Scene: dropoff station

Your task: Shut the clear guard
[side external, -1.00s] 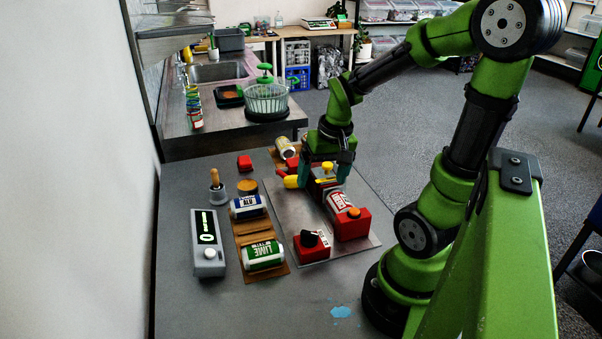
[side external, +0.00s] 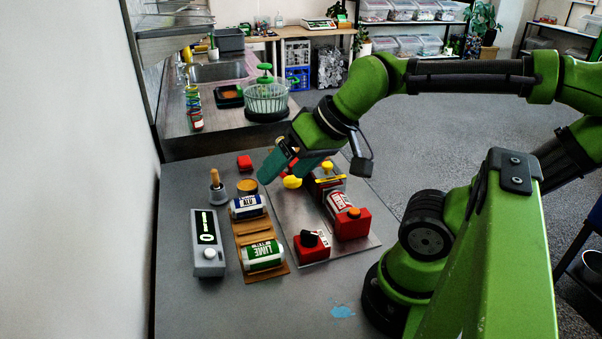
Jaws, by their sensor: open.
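The clear guard cannot be made out for certain in the side view. A red machine stands on a metal plate (side external: 286,227), with a red-labelled can (side external: 339,203) lying in it. It has a yellow-topped part (side external: 331,179) at the back and a red block with an orange button (side external: 353,224) at the front. A yellow rounded piece (side external: 291,182) juts out at its left. My gripper (side external: 284,173) is open, tilted, with teal fingers above and behind that yellow piece. Whether it touches anything cannot be told.
A red block with a black knob (side external: 311,244) stands at the plate's front. Left are a wooden rack (side external: 255,231) with blue and green cans (side external: 263,255), a grey box with a lit display (side external: 207,242), and a wooden-handled stamp (side external: 215,187).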

